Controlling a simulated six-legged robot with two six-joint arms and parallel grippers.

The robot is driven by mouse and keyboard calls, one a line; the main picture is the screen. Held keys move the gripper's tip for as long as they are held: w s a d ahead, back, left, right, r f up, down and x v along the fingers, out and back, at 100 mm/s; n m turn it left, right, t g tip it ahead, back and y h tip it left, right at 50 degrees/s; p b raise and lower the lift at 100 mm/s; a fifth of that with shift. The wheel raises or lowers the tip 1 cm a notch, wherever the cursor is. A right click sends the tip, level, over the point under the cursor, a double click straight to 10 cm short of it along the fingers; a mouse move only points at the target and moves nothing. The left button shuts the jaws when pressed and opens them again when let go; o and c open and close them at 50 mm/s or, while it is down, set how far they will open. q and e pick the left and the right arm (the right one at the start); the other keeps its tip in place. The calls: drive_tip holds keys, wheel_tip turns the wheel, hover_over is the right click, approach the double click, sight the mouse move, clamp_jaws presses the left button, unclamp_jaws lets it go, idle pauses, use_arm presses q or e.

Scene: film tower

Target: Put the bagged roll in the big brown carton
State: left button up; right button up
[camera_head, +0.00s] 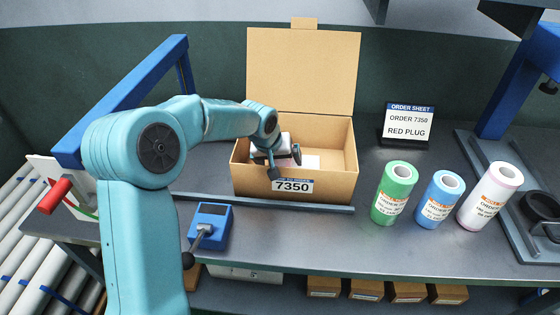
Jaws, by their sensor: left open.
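The big brown carton (334,189) stands open on the bench with its lid (303,70) raised at the back. Its front label reads 7350. My left gripper (286,164) is inside the left part of the carton, pointing down, with its jaws open. A whitish roll-like thing (285,144) shows right behind the fingers, partly hidden by them; I cannot tell whether it touches them. A pale flat patch (309,162) shows on the carton floor to its right. My right gripper is not in view.
Green (394,193), blue (440,199) and white (490,196) rolls stand to the right. The order sheet sign (407,125) reads ORDER 7350 RED PLUG. A blue device (210,226) sits front left. A raised rail (310,208) runs before the carton. A roller conveyor (35,240) lies left.

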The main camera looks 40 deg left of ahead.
use_arm(q)
drive_tip(key=v, duration=1.1)
